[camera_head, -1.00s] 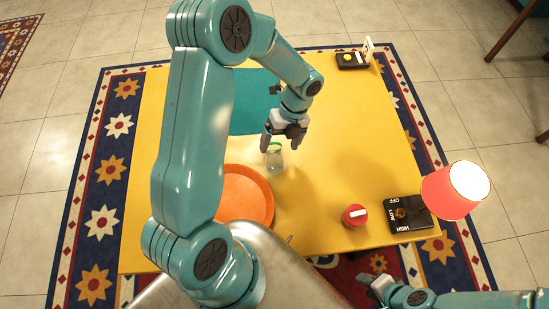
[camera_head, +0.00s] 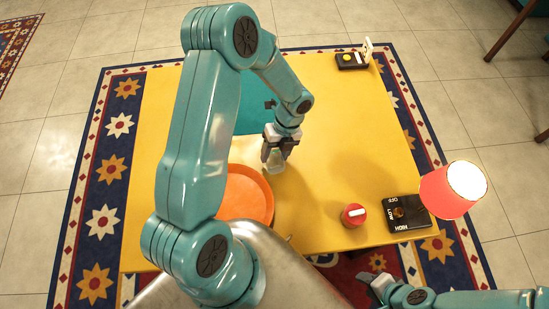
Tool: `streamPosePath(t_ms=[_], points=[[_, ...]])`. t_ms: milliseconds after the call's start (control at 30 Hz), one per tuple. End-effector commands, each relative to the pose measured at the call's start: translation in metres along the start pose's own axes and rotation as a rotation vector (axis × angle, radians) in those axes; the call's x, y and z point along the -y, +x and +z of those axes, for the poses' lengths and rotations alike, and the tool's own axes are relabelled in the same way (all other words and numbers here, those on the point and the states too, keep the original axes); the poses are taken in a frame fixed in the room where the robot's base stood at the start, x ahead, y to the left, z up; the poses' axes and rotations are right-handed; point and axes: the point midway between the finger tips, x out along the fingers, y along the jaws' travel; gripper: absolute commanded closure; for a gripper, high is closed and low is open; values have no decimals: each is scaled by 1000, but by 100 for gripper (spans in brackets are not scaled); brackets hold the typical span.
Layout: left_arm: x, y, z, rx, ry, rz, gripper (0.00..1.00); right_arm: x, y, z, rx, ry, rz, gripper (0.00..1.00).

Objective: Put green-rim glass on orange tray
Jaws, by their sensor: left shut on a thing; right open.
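The green-rim glass (camera_head: 275,163) stands on the yellow table, just behind and to the right of the orange tray. My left gripper (camera_head: 277,155) is lowered over it and shut on it; the fingers hide its rim and upper part. The round orange tray (camera_head: 256,200) lies flat on the table, its left part hidden behind my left arm. My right gripper (camera_head: 370,284) is open and empty at the lower right, off the table's front edge.
A red knob-topped object (camera_head: 353,215), a black control box (camera_head: 407,214) and a lit red lamp (camera_head: 446,190) stand at the right. A black device with a yellow button (camera_head: 349,60) sits at the back right. A teal mat (camera_head: 257,98) lies behind the glass. The table's middle right is clear.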

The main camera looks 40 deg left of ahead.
Motion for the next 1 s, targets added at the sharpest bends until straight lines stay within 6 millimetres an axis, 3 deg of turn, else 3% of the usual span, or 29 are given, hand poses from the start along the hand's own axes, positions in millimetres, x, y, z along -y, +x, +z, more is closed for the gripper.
streamPosePath(t_ms=[167, 367, 800, 1000], points=[[0, -1, 0, 1, 0, -1, 80, 0, 0, 0, 0, 0, 0, 57], [-5, -19, -2, 3, -1, -3, 80, 0, 0, 0, 0, 0, 0, 57], [-38, -125, -18, 4, -1, -5, 80, 0, 1, 0, 0, 0, 0, 57], [-50, -163, -25, 2, 0, -5, 80, 0, 1, 0, 0, 0, 0, 57]])
